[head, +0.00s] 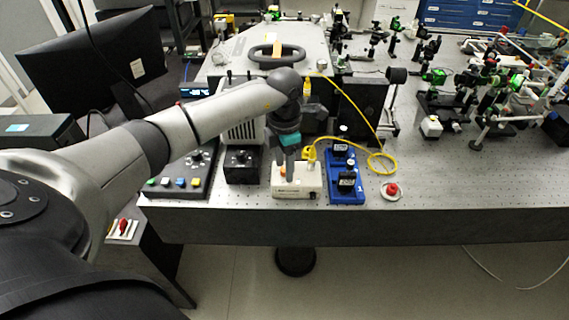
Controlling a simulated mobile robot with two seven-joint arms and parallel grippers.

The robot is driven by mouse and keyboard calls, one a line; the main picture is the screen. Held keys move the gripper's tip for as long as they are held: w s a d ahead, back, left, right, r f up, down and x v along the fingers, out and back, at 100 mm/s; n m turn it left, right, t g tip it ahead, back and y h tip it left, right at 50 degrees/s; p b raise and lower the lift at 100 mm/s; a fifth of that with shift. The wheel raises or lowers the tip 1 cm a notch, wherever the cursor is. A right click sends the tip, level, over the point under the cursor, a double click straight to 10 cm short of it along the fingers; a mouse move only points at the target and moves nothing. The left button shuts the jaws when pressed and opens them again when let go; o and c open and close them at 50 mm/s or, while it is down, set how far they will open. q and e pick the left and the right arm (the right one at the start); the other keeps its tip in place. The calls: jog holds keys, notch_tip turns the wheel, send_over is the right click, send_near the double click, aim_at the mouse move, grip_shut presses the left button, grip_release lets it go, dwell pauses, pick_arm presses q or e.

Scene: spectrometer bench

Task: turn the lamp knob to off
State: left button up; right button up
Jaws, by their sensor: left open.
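My left gripper (289,172) comes down from above, in front of the cream box (310,188) near the table's front edge. The yellow cable (309,153) meets this box at its upper right. The gripper is open, but its fingers look narrow from here, and I cannot tell whether they touch anything. No knob shows clearly on the cream box; the gripper covers part of its top. A black box with a round knob (240,155) stands just to the left. I cannot tell from its markings which knob is the lamp's. My right gripper is not in view.
A control panel (182,178) with coloured buttons stands at the left. A blue mount (345,190) and a red button (391,190) stand to the right of the cream box. Optics fill the back right. The front right of the table (480,190) is clear.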

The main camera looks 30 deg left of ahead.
pick_arm(q)
grip_shut()
dwell(0.3)
dwell(0.5)
jog(key=n+p, duration=0.1)
jog(key=n, duration=0.4)
jog(key=shift+r+n, duration=0.1)
jog(key=shift+n, duration=0.2)
jog(key=shift+n+p, duration=0.9)
jog(key=shift+n, duration=1.3)
grip_release()
